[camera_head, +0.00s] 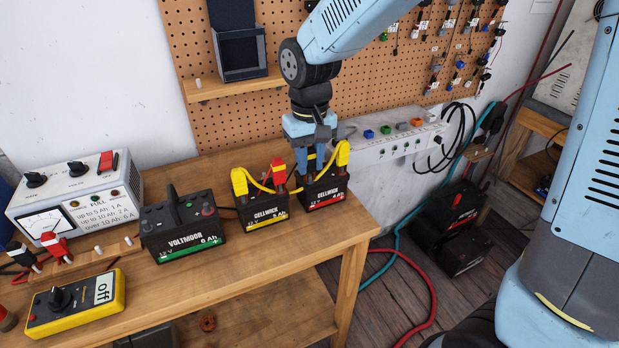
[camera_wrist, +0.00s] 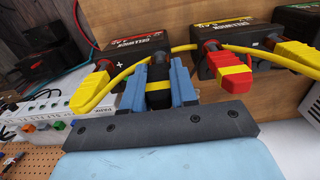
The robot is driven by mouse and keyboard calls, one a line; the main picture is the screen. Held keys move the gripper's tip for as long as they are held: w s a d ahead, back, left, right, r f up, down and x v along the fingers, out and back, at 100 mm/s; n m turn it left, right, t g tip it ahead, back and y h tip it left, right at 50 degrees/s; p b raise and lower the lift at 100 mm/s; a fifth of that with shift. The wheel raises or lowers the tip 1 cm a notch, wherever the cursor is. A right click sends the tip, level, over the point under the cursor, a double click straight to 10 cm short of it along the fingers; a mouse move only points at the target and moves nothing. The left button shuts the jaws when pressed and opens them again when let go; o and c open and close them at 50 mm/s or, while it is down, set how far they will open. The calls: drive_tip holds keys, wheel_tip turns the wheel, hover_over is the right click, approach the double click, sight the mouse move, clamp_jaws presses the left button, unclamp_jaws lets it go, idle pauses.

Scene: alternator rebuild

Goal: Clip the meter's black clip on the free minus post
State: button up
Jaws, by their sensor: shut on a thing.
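My gripper (camera_head: 313,168) is above the right Cellwick battery (camera_head: 326,193), which has a red stripe. In the wrist view its blue fingers (camera_wrist: 158,88) are shut on a black clip (camera_wrist: 158,95) with a yellow band. The clip is at the battery's (camera_wrist: 133,50) top edge; the post under it is hidden, so I cannot tell whether it touches. A yellow clip (camera_head: 342,153) sits on that battery's other post, by a "+" mark. A red clip (camera_head: 278,171) with a yellow band stands on the left Cellwick battery (camera_head: 262,212). The yellow meter (camera_head: 75,303) reads "off".
A Voltmoor battery (camera_head: 182,228) and a white charger (camera_head: 75,205) stand further left. A power strip (camera_head: 390,148) is behind, on the wall side.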

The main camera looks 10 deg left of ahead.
drive_tip(key=o, duration=0.8)
drive_tip(key=shift+o, duration=0.2)
drive_tip(key=shift+r, duration=4.25)
